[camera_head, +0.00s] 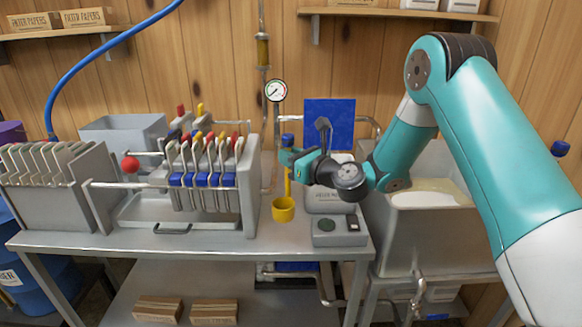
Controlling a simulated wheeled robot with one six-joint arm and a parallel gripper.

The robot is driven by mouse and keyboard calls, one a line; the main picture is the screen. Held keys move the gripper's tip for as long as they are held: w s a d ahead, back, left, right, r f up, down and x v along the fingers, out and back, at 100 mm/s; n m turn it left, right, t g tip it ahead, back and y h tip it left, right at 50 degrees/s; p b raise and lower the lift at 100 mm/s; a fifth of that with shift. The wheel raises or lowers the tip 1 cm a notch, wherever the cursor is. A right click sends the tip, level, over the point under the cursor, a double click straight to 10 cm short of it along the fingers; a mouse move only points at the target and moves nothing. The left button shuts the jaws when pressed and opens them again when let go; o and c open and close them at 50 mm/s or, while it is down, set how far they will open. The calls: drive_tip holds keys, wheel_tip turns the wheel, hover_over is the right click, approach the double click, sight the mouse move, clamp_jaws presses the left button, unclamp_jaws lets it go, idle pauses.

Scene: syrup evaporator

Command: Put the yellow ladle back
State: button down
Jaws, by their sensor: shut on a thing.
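The yellow ladle (284,210) hangs upright from my gripper (285,157), with its cup at the bottom and its handle rising to the jaws. My gripper is shut on the handle near its upper part. The cup is over the right part of the steel table (268,240), between the filter press and a small grey box. I cannot tell whether the cup touches the table top. A blue piece (287,139) shows just above the jaws; I cannot tell if it belongs to the ladle.
The filter press (250,190) with several plates stands left of the ladle. A grey box with a dark disc (340,232) stands close on the right. A blue panel (329,122), a gauge (275,91) and pipes are behind. An open steel pan (430,225) stands further right.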

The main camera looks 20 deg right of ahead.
drive_tip(key=shift+d+f, duration=0.15)
drive_tip(key=shift+f, duration=0.15)
wheel_tip(320, 180, down, 4)
drive_tip(key=b, duration=0.5)
drive_tip(key=shift+f, duration=0.25)
drive_tip(key=shift+f+b, duration=0.6)
drive_tip(key=shift+f, duration=0.35)
drive_tip(key=shift+f, duration=0.35)
drive_tip(key=shift+c, duration=1.9)
unclamp_jaws()
